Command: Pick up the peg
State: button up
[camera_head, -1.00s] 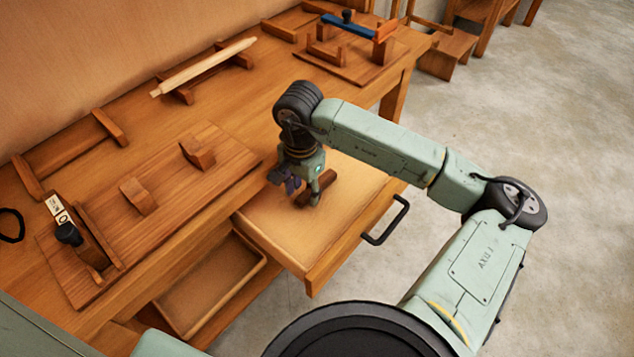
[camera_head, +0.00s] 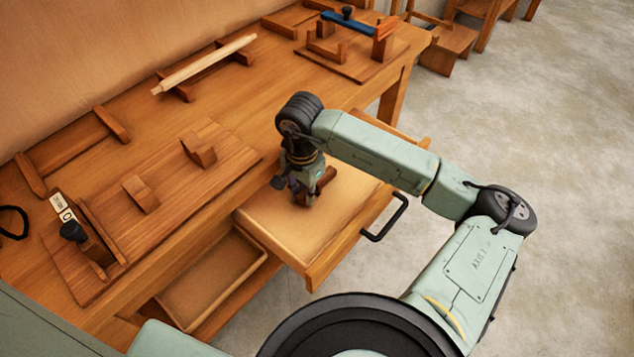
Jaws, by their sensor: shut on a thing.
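The peg appears to be the dark brown wooden piece (camera_head: 327,177) in the open drawer (camera_head: 330,235) of the bench, though most of it is hidden. Its upper right end shows beside my gripper (camera_head: 301,192). My gripper points down into the drawer near its bench side. Its fingers are close together and shut on the brown peg. The wrist and fingers cover the grip itself. I cannot tell whether the peg is touching the drawer floor.
The drawer's black handle (camera_head: 385,217) sticks out at the front right. The workbench (camera_head: 165,125) carries wooden blocks, a pale rod (camera_head: 204,65) on supports and a blue-topped fixture (camera_head: 348,25). A lower open tray (camera_head: 215,285) lies left of the drawer. The drawer's front half is clear.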

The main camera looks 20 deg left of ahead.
grip_shut()
jog(key=shift+r, duration=0.1)
notch_tip(320, 180, up, 8)
jog(key=b, duration=0.2)
jog(key=shift+r+b, duration=0.2)
jog(key=shift+b, duration=0.1)
jog(key=shift+f+b, duration=0.1)
jog(key=shift+b, duration=0.75)
jog(key=shift+r+p, duration=0.9)
jog(key=shift+f, duration=0.1)
